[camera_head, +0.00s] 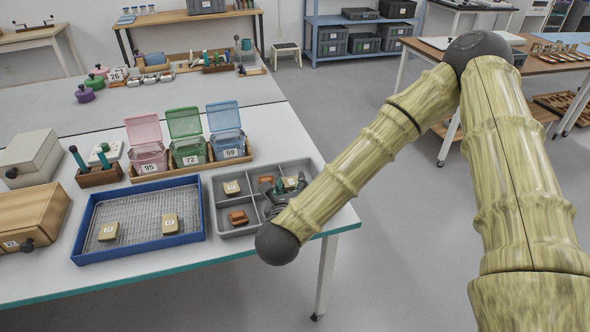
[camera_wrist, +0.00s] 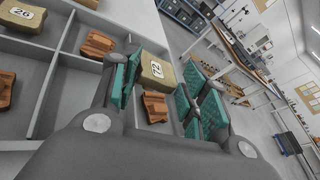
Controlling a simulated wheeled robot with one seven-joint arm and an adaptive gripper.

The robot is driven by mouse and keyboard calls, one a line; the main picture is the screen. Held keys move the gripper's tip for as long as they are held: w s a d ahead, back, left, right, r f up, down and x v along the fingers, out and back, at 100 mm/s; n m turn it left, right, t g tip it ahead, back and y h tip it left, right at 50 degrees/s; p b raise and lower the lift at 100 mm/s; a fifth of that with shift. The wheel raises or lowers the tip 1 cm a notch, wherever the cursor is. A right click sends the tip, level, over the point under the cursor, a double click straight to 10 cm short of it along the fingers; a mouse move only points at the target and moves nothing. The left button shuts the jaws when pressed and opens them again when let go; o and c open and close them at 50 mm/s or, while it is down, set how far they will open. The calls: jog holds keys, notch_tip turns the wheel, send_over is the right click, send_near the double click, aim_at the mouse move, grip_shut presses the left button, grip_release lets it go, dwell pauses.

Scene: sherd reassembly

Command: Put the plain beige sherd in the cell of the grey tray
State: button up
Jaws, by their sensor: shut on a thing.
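My gripper (camera_head: 290,184) is over the right part of the grey tray (camera_head: 216,211). Another beige sherd (camera_head: 231,187), labelled 26, lies in the back left cell. Terracotta sherds lie in the front left cell (camera_head: 238,217) and back middle cell (camera_head: 266,180). My arm and gripper hide the tray's front right.
A blue tray (camera_head: 88,222) with a mesh floor, left of the grey tray, holds two labelled beige sherds (camera_head: 108,232) (camera_head: 170,223). Open-lidded pink (camera_head: 149,158), green (camera_head: 188,152) and blue (camera_head: 229,145) boxes stand behind. The table's right edge is close to the grey tray.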

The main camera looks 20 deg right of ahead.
jog(key=w+d, duration=0.2)
jog(key=w, duration=0.2)
jog(key=w+d+p, duration=0.1)
jog(key=w+d, duration=0.2)
jog(key=w, duration=0.2)
jog(key=w+d+f+p, duration=0.1)
jog(key=w+d, duration=0.2)
jog(key=w, duration=0.2)
jog(key=shift+d, duration=0.2)
jog(key=shift+f+p, duration=0.5)
jog(key=shift+f, duration=1.35)
jog(key=shift+f, duration=0.1)
jog(key=shift+f, duration=0.15)
jog(key=o, duration=1)
jog(key=shift+r, duration=0.25)
jog(key=b+v, duration=0.2)
jog(key=v, duration=1)
